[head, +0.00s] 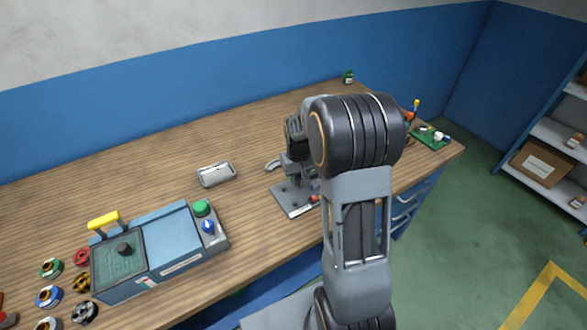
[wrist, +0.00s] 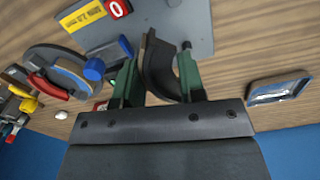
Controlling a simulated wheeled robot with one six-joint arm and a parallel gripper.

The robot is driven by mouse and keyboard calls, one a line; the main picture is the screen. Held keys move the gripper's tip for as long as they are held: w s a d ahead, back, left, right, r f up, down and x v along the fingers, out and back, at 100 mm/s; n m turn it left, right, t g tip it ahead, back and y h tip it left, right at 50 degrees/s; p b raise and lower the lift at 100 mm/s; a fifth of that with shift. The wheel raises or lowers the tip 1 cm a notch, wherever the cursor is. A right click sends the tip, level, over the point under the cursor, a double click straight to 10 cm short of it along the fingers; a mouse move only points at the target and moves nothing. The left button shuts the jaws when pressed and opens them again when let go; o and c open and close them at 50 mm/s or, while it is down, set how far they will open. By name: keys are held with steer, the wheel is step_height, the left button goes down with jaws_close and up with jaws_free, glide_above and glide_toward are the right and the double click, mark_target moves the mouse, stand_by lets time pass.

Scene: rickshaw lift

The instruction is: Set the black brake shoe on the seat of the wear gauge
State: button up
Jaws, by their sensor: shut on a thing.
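My gripper (wrist: 157,76) has green-padded fingers shut on the black brake shoe (wrist: 160,52), a curved dark piece whose one end stands out past the fingertips. In the wrist view the shoe appears over or beside the edge of the wear gauge's grey plate (wrist: 190,28); I cannot tell whether they touch. The plate carries a yellow label and a red block marked 0. In the head view the gauge's plate (head: 291,201) lies on the bench below my gripper. My arm hides much of the gauge there, and the shoe cannot be made out. The seat is not clearly visible.
A shallow metal tray (head: 216,174) lies left of the gauge. A blue-grey machine (head: 165,250) with a yellow handle and several coloured spools stand front left. In the wrist view a grey ring-shaped tool (wrist: 50,68) lies close left. A green board (head: 430,138) lies at the bench's right end.

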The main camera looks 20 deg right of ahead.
mark_target(298, 196)
steer(key=shift+f+b, duration=2.3)
steer(key=shift+f, duration=0.9)
steer(key=shift+s+f+b, duration=0.1)
steer(key=shift+f+b, duration=0.2)
steer(key=shift+f, duration=0.1)
steer(key=o, duration=1.5)
steer(key=shift+r, duration=0.15)
steer(key=shift+r+p, duration=2.65)
steer(key=shift+r, duration=0.75)
steer(key=shift+s, duration=0.1)
